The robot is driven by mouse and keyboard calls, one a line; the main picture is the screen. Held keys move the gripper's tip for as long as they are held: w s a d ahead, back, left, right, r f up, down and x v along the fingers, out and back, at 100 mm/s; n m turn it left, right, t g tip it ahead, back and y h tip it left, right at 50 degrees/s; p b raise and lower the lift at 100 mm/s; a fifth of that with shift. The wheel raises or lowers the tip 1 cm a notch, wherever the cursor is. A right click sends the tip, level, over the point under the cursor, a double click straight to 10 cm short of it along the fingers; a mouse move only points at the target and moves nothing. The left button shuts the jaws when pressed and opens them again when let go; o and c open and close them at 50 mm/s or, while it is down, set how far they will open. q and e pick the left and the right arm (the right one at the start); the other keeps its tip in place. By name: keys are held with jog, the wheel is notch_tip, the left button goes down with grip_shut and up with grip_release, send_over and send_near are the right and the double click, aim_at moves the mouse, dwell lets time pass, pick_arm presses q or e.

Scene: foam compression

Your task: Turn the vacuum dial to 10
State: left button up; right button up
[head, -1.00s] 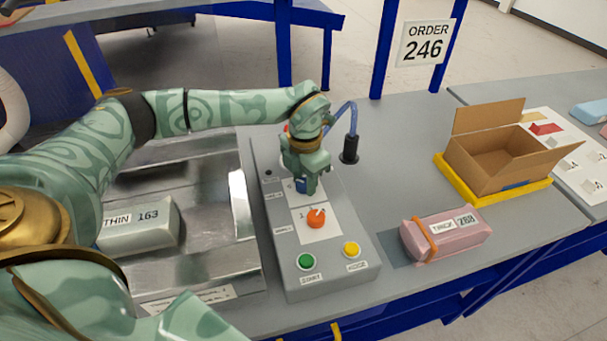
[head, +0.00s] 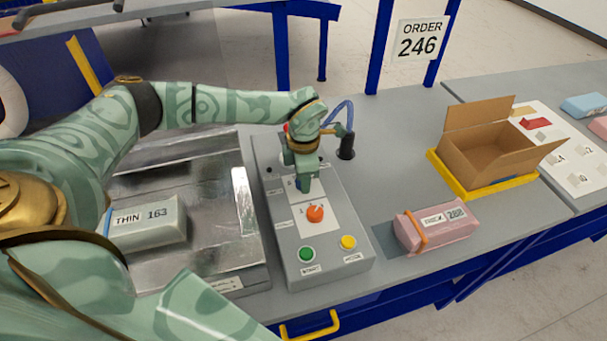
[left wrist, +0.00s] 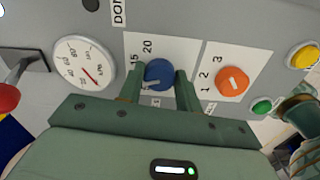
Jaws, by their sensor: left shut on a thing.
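The blue vacuum dial (left wrist: 158,74) sits on a white plate on the grey control panel (head: 337,225). The numbers 15 and 20 show beside it in the left wrist view; the other marks are partly hidden by my finger. The dial's white pointer line points to the lower left of that picture. My left gripper (left wrist: 158,88) is shut on the blue dial, one finger on each side. In the head view my left gripper (head: 304,183) reaches down from above and mostly covers the dial. My right gripper is not in view.
The orange dial (left wrist: 232,82) marked 1, 2, 3 is close beside the blue one. A round gauge (left wrist: 85,64) is on the other side. Green (head: 307,254) and yellow (head: 348,242) buttons sit at the panel's front. A pink package (head: 437,228) and open carton (head: 485,158) stand right.

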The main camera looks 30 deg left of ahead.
pick_arm(q)
jog(key=shift+r, duration=0.1)
jog(key=o, duration=1)
notch_tip(320, 180, up, 16)
jog(key=p, duration=0.1)
jog(key=shift+p, duration=0.35)
jog(key=shift+r, duration=0.1)
